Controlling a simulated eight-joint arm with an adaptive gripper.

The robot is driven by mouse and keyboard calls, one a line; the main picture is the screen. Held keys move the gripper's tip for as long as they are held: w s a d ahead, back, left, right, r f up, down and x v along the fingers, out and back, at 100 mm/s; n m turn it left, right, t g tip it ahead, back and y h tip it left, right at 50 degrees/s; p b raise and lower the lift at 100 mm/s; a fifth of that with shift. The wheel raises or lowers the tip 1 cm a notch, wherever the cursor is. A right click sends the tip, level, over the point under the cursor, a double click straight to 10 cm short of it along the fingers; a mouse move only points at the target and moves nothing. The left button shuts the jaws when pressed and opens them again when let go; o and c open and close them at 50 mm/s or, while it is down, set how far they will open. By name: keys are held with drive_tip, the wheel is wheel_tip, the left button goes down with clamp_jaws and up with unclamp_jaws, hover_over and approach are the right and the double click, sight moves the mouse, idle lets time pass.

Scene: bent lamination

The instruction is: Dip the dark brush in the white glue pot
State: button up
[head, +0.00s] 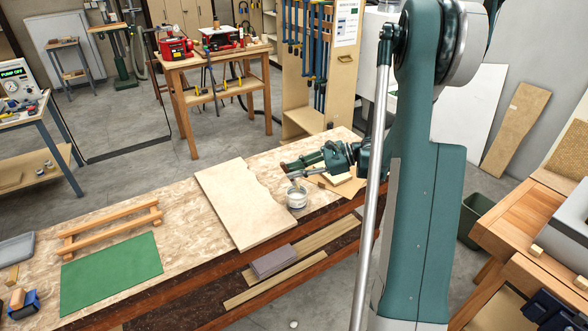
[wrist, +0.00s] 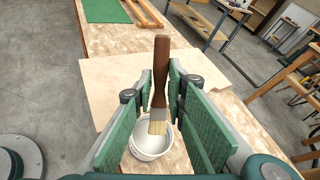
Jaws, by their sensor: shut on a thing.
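The dark brush has a brown wooden handle (wrist: 161,62) and pale bristles (wrist: 157,127). My gripper (wrist: 161,90) is shut on the handle; in the head view, my gripper (head: 302,163) is over the bench beside my large arm link. The white glue pot (head: 297,198) stands upright on the bench just below it. In the wrist view, the bristles overlap the opening of the pot (wrist: 151,143), pointing toward it. I cannot tell whether the bristle tips are above the rim or inside.
A pale plywood sheet (head: 236,200) lies on the bench left of the pot. Farther left are a green mat (head: 112,275), a wooden frame (head: 110,229) and a grey tray (head: 15,250). Small wood pieces (head: 345,188) lie right of the pot. A grey block (head: 273,262) sits lower down.

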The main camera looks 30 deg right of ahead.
wheel_tip(320, 180, down, 8)
drive_tip(key=b, duration=0.5)
idle(0.5)
idle(1.0)
drive_tip(key=shift+r+p, duration=1.95)
drive_tip(key=shift+r, duration=3.5)
